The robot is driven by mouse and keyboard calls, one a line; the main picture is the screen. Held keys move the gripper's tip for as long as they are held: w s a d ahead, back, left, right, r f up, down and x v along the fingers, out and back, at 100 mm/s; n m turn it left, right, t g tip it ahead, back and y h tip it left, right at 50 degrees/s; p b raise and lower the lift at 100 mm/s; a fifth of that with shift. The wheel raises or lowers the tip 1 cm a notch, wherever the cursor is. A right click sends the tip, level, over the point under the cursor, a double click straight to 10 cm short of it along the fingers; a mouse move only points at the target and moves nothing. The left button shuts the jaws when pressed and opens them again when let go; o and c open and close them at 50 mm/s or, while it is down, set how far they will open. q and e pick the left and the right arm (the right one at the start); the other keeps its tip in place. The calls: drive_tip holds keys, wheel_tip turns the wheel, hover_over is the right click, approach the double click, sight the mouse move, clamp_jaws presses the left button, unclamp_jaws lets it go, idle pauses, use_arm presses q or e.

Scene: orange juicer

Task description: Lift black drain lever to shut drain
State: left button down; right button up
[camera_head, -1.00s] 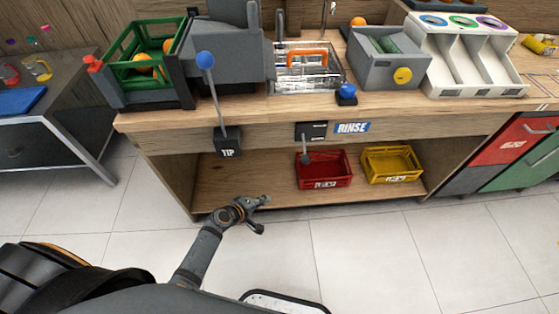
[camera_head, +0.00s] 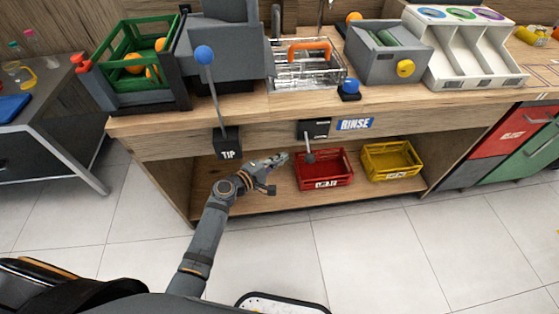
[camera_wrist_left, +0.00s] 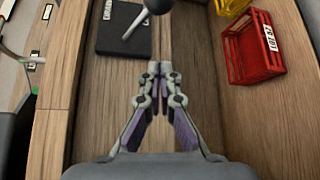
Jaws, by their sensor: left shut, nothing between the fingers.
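The drain lever (camera_head: 310,148) hangs from a black plate on the bench's front board, left of the RINSE label, its dark round knob pointing down. In the left wrist view, the black plate (camera_wrist_left: 112,42) carries the lettering "DRAIN", and the lever's grey knob (camera_wrist_left: 157,5) is at the top edge, partly cut off. My left gripper (camera_head: 284,158) is just left of the knob, at about its height in the head view. Its fingers (camera_wrist_left: 160,68) are shut and empty, apart from the lever as far as I can see. My right gripper is not in view.
A red crate (camera_head: 323,183) and a yellow crate (camera_head: 388,175) stand on the lower shelf near the lever. The TIP lever (camera_head: 211,95) with a blue knob rises to the left.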

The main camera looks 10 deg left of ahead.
sight(308, 147)
use_arm(q)
drive_tip(key=w+d+p, duration=0.1)
drive_tip(key=w+d, duration=0.1)
drive_tip(key=d, duration=0.4)
drive_tip(key=shift+s, duration=0.1)
